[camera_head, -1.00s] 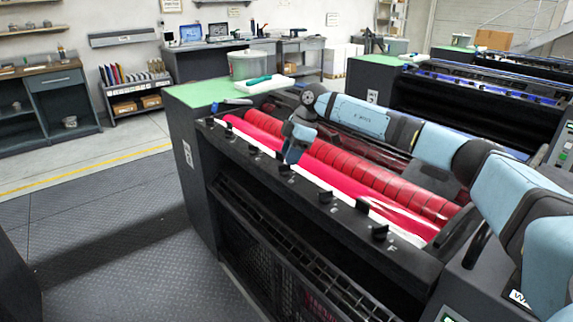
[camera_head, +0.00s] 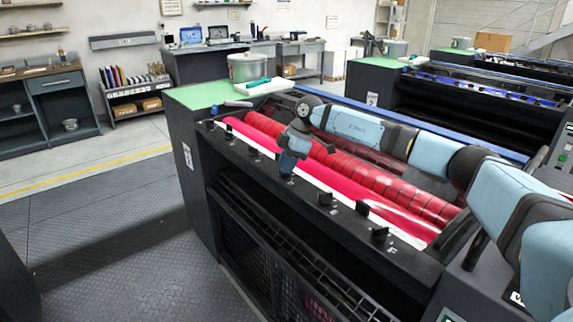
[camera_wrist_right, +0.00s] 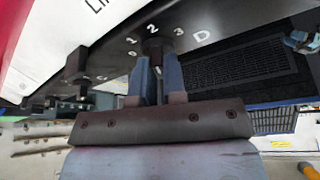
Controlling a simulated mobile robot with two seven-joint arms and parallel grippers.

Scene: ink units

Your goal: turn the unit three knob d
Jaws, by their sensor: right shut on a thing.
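Knob D (camera_wrist_right: 153,46) is a dark knob on the unit's black front rail, with the white marks 0 to 3 around it and the letter D (camera_wrist_right: 203,37) beside it in the right wrist view. My right gripper (camera_wrist_right: 157,68) is shut on this knob, one blue finger on each side. In the head view, my right gripper (camera_head: 287,172) reaches down to the front rail in the middle of the knob row and hides knob D there. The knob's exact pointer setting cannot be read. My left gripper does not show.
Other black knobs sit along the same rail, with one (camera_head: 325,199) close on the right and another (camera_head: 252,153) to the left. Red rollers (camera_head: 370,175) lie behind the rail. A bucket (camera_head: 249,67) and white tray (camera_head: 270,87) stand on the unit's green top (camera_head: 200,95).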

